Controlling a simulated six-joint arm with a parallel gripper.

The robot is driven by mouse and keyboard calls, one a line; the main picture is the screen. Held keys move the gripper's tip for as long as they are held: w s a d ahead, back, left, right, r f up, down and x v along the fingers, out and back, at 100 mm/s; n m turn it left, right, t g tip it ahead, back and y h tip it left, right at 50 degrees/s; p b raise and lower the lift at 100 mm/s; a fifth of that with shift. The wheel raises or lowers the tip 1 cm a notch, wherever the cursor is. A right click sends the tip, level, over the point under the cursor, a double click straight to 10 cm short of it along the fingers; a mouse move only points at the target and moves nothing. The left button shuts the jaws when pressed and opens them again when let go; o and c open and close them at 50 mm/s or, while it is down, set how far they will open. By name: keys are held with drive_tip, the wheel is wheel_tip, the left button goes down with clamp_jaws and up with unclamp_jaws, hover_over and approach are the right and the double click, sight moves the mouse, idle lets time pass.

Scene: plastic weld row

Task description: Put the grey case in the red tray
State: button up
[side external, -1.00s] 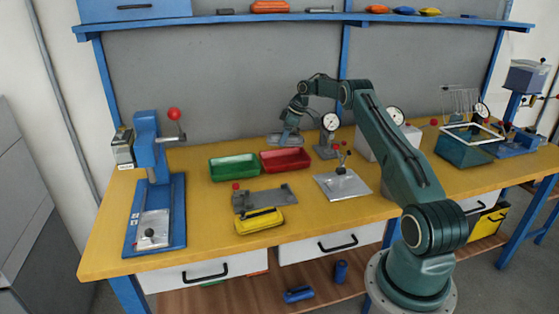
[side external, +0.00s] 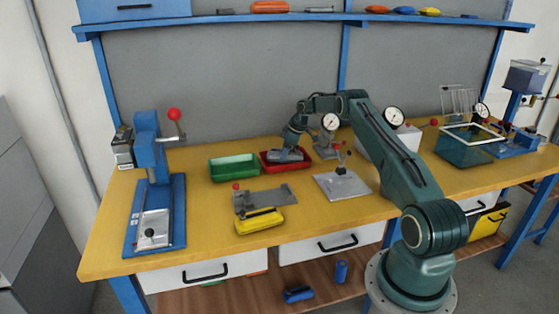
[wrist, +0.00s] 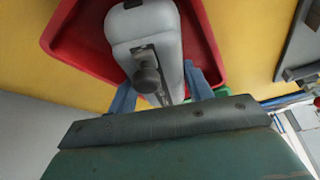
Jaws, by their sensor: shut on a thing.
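The grey case (wrist: 160,30) is held between the two blue fingers of my gripper (wrist: 158,92) in the wrist view. In the side view my gripper (side external: 289,148) is over the red tray with the grey case (side external: 285,155) below it. The red tray (side external: 268,167) stands on the yellow bench, and its rim (wrist: 212,40) surrounds the case in the wrist view. The case looks to be inside the tray's outline and low. Whether it touches the tray floor cannot be told.
A green tray (side external: 234,168) stands directly left of the red tray. A dial gauge stand (side external: 327,143) is close on the right. A grey fixture (side external: 268,197) and a yellow case (side external: 260,222) lie in front. A metal plate with a clamp (side external: 342,184) is at front right.

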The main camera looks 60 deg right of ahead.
drive_tip(key=shift+f, duration=0.4)
drive_tip(key=shift+f, duration=0.1)
drive_tip(key=o, duration=0.8)
drive_tip(key=v, duration=1.2)
drive_tip(key=shift+d, duration=0.1)
